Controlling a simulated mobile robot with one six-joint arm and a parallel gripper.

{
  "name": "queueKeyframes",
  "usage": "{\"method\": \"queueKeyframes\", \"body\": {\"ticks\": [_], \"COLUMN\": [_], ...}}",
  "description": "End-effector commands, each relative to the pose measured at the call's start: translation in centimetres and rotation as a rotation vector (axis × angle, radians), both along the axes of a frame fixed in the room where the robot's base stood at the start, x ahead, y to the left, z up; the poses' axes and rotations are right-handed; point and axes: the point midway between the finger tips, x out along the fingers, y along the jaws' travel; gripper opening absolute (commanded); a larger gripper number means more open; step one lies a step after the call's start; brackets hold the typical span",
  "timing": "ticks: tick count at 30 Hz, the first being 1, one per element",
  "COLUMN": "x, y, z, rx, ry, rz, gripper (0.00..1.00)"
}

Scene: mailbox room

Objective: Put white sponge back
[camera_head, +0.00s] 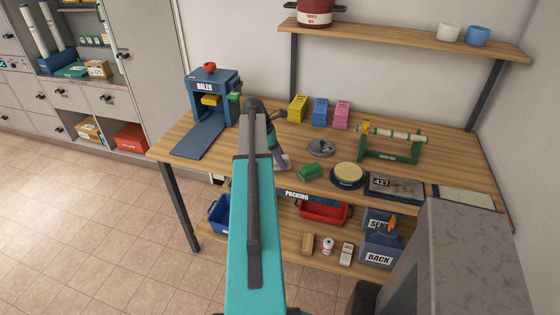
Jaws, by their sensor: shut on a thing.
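My gripper (277,152) is beyond the far end of my teal arm, low over the workbench (185,137), left of the green block. The arm partly hides it. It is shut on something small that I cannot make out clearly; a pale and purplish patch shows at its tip. I cannot tell whether this is the white sponge. A round cream-coloured pad (348,172) sits in a black dish on the bench, right of the gripper and apart from it.
A green block (309,172) and grey disc (321,147) lie near the gripper. A blue baler (211,92) stands left; a green roll stand (390,152) and dark 427 device (393,186) stand right. A red tray (324,214) and SEND/BACK box (381,238) are below.

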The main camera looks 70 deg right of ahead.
Motion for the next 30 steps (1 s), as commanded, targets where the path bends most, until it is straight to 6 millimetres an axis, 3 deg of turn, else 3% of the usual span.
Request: {"method": "queueKeyframes", "body": {"ticks": [6,20,21,23,30], "x": [0.0,0.0,0.0,0.0,0.0], "y": [0.0,0.0,0.0,0.0,0.0], "z": [-1.2,-1.7,-1.6,-1.6,-1.6], "rx": [0.000,0.000,0.000,0.000,0.000], "ry": [0.000,0.000,0.000,0.000,0.000], "rz": [0.001,0.000,0.000,0.000,0.001], "gripper": [0.25,0.25,0.50,0.60,0.62]}}
